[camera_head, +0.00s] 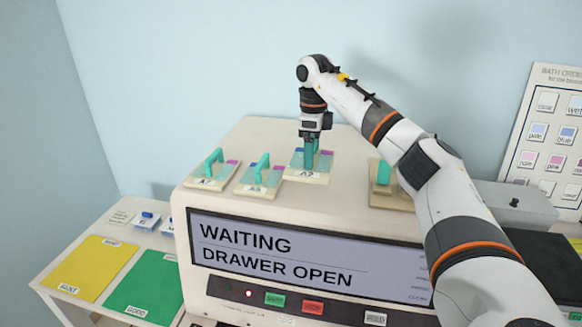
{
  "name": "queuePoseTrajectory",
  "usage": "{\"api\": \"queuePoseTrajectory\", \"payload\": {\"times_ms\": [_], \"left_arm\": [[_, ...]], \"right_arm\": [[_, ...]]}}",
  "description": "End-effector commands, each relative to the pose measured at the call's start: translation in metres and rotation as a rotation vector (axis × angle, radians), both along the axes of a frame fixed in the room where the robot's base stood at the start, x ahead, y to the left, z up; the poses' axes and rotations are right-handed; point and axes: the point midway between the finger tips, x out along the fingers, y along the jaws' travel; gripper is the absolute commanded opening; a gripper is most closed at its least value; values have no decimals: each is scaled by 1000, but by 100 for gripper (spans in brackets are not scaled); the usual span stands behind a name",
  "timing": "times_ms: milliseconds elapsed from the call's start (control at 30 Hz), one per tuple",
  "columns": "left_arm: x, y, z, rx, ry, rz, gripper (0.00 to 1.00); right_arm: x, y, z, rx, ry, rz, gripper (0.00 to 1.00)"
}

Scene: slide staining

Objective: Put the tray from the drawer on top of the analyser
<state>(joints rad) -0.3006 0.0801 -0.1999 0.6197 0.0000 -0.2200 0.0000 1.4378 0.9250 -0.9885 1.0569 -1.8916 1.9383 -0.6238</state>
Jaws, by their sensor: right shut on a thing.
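The analyser (330,218) is a large cream machine whose screen reads "WAITING DRAWER OPEN". My right gripper (310,138) is above its top, shut on the upright teal handle (310,158) of a small tray (306,177) with blue and purple patches and a label at its front. The tray looks level at the top surface; I cannot tell whether it touches. Two similar handled trays sit to its left, the far left one (212,173) and the middle one (258,182). The drawer is not clearly seen. My left gripper is out of view.
Another teal-handled piece on a beige base (390,197) stands to the right, partly behind my right arm. A grey lidded box (510,203) and a wall chart (550,140) are at the right. Yellow (85,268) and green (146,282) mats lie at the left.

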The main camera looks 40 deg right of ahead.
Motion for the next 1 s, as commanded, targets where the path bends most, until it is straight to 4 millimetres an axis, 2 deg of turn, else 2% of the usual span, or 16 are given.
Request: {"api": "queuePoseTrajectory", "payload": {"times_ms": [33, 500, 900, 933, 1000], "left_arm": [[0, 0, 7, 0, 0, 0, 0], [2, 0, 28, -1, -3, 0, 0], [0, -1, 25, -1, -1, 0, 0], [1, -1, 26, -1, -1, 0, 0], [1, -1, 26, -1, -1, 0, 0]], "right_arm": [[-1, -1, -5, 0, 4, 0, 52], [-1, 0, -60, 1, 1, 2, 52], [0, 0, -67, 0, -2, 3, 52], [0, 0, -66, 0, -1, 3, 85], [0, 0, -66, 0, -1, 3, 96]]}}
